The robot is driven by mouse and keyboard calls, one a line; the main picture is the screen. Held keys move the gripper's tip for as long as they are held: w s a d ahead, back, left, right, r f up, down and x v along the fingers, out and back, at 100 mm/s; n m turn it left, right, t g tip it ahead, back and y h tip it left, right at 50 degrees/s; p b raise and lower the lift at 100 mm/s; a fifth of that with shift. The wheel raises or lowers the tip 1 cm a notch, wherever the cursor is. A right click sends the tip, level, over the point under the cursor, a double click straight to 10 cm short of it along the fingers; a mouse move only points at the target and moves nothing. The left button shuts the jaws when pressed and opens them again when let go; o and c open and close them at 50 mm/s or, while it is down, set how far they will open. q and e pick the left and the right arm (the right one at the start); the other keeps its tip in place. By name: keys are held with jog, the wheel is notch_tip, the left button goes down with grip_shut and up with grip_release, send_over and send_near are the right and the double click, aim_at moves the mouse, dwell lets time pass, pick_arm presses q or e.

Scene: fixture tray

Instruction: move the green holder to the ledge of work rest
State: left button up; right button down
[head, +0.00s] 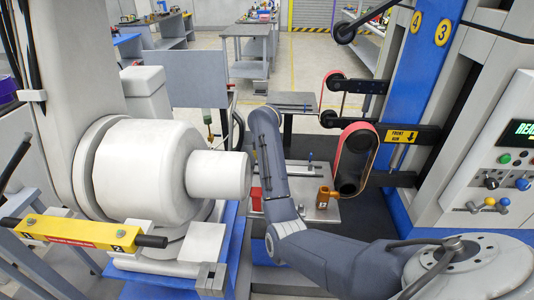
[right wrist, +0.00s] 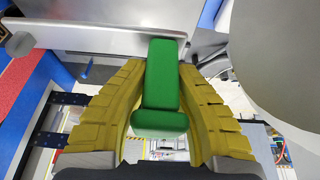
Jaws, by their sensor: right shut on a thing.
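The green holder (right wrist: 164,75) is between the two yellow fingers of my right gripper (right wrist: 165,82) in the right wrist view. It has a long upright block and a rounded wider end (right wrist: 160,122) nearer the palm. The gripper is shut on it. The holder's far end overlaps a grey metal part (right wrist: 85,35) in the picture; I cannot tell whether they touch or whether this is the work rest's ledge. In the head view my right arm reaches up the middle, and its gripper is largely hidden behind the white cylinder (head: 220,175). My left gripper is not in view.
A large white machine (head: 140,175) fills the left of the head view. A yellow bar with black ends (head: 85,232) crosses its front. A grey plate with an orange pot (head: 324,198) lies right of my arm, beside a red belt (head: 352,145) and a control panel (head: 510,170).

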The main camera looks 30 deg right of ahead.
jog(key=shift+f, duration=5.1)
jog(key=shift+f, duration=0.15)
jog(key=c, duration=1.1)
grip_release()
jog(key=shift+f, duration=0.1)
jog(key=shift+a, duration=0.1)
